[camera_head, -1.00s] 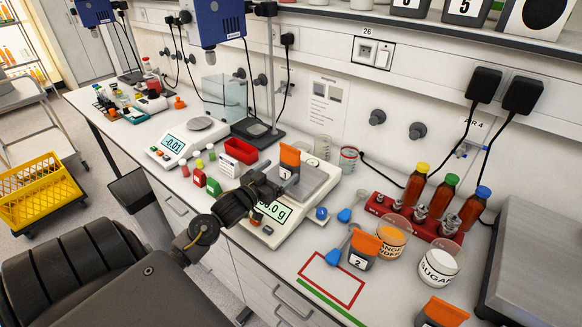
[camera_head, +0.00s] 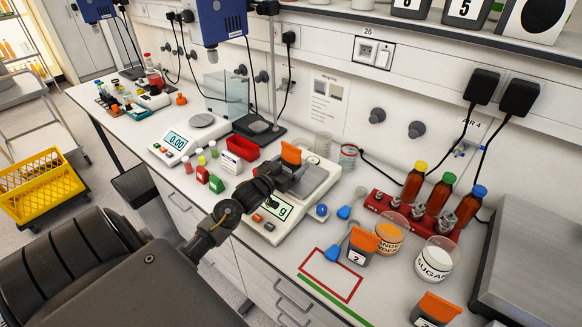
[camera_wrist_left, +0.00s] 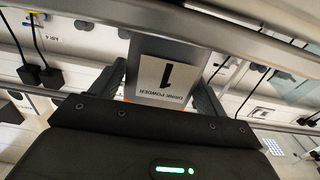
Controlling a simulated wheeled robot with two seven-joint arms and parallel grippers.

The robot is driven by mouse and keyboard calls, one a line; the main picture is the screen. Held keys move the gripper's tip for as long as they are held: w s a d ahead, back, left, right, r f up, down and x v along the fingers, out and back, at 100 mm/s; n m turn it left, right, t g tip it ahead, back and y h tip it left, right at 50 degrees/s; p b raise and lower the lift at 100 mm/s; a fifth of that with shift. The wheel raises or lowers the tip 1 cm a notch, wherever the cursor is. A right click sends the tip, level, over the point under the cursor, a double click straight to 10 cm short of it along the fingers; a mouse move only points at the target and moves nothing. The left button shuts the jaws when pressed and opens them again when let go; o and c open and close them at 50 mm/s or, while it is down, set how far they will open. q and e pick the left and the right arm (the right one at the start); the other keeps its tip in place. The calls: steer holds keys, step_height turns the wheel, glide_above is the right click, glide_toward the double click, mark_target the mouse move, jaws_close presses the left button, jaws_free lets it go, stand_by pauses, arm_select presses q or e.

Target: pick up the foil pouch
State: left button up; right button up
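A foil pouch with an orange top (camera_head: 291,154) stands on the pan of the white front scale (camera_head: 265,227). In the left wrist view its white label (camera_wrist_left: 165,76) reads "1" and "DRINK POWDER", upside down. My left gripper (camera_head: 277,178) is at the pouch, its fingers spread on either side of it. In the wrist view the gripper (camera_wrist_left: 163,85) shows dark fingers left and right of the label. Whether they touch the pouch is hard to tell. The gripper hides the pouch's lower part in the head view. My right gripper is not in view.
A similar pouch marked "2" (camera_head: 362,247) and another orange-topped pouch (camera_head: 437,309) stand to the right. Jars of orange powder (camera_head: 389,238) and sugar (camera_head: 433,263) are beside a red bottle rack (camera_head: 385,205). A red-outlined rectangle (camera_head: 331,274) on the bench is empty.

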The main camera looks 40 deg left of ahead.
mark_target(289, 157)
arm_select(q)
steer(key=c, duration=0.9)
steer(key=shift+r, duration=0.15)
steer(key=shift+r+b, duration=0.25)
steer(key=shift+b, duration=0.05)
step_height(289, 157, up, 3)
steer(key=shift+f+b, duration=0.2)
steer(key=shift+b, duration=0.6)
steer(key=s+d+r, duration=0.2)
steer(key=s+r, duration=0.1)
steer(key=s, duration=0.1)
steer(key=s+d+r+b, duration=0.1)
steer(key=s+d+r, duration=0.2)
steer(key=s, duration=0.1)
steer(key=s+d+r+b, duration=0.1)
steer(key=s+d+r, duration=0.1)
steer(key=s+r, duration=0.1)
steer(key=shift+s+d+r, duration=0.2)
steer(key=shift+s+r, duration=0.15)
steer(key=shift+s, duration=0.1)
